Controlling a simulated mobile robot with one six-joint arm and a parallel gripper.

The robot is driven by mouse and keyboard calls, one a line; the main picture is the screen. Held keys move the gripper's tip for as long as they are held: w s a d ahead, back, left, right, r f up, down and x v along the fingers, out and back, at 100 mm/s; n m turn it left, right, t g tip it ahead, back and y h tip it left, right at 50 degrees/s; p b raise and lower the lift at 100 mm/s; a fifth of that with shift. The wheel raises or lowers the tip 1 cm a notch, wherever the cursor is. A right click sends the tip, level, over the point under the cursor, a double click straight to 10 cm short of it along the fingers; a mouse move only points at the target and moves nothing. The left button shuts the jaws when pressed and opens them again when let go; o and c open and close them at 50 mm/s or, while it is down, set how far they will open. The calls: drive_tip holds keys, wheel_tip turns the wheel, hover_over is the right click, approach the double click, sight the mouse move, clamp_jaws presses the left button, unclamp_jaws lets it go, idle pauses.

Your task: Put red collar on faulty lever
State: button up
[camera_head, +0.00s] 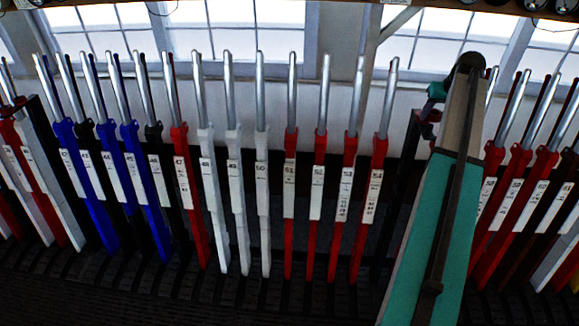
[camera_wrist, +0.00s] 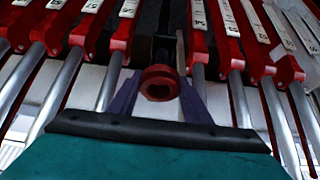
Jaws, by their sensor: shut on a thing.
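The red collar (camera_wrist: 159,83) is a short ring with a dark hole. My gripper (camera_wrist: 157,98) is shut on it, with a purple finger on each side. In the head view the collar (camera_head: 429,122) shows small and partly hidden at my gripper (camera_head: 434,100), to the right of lever 54 (camera_head: 375,185). The collar is apart from the lever handles. The levers stand in a long row with silver handles and red, white, blue or black lower parts. I cannot tell which lever is the faulty one. My arm hides some levers right of 54.
Red levers stand close on both sides of my gripper; the right-hand group includes a red lever (camera_head: 491,165). White levers (camera_head: 231,170) and blue levers (camera_head: 108,165) stand further left. Windows (camera_head: 235,30) are behind the row, and a dark floor lies in front.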

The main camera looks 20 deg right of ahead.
drive_tip(key=shift+r+p, duration=0.6)
drive_tip(key=shift+r, duration=0.75)
drive_tip(key=shift+n, duration=0.5)
drive_tip(key=w+a, duration=0.1)
drive_tip(key=a, duration=0.3)
drive_tip(key=w+a+f+b, duration=0.1)
drive_tip(key=w+a, duration=0.1)
drive_tip(key=a, duration=0.3)
drive_tip(key=w+a, duration=0.1)
drive_tip(key=a, duration=0.4)
drive_tip(key=shift+w+f, duration=0.3)
drive_tip(key=shift+w, duration=0.1)
drive_tip(key=a+f+n+b, duration=0.1)
drive_tip(key=a, duration=1.3)
drive_tip(key=s+a+f+n+y+b, duration=0.1)
drive_tip(key=a+f+b, duration=0.1)
drive_tip(key=a, duration=1.1)
drive_tip(key=s+a+f+n+y+b, duration=0.1)
drive_tip(key=a+f, duration=0.1)
drive_tip(key=a, duration=1.2)
drive_tip(key=shift+a+b, duration=0.3)
drive_tip(key=shift+s+f, duration=0.1)
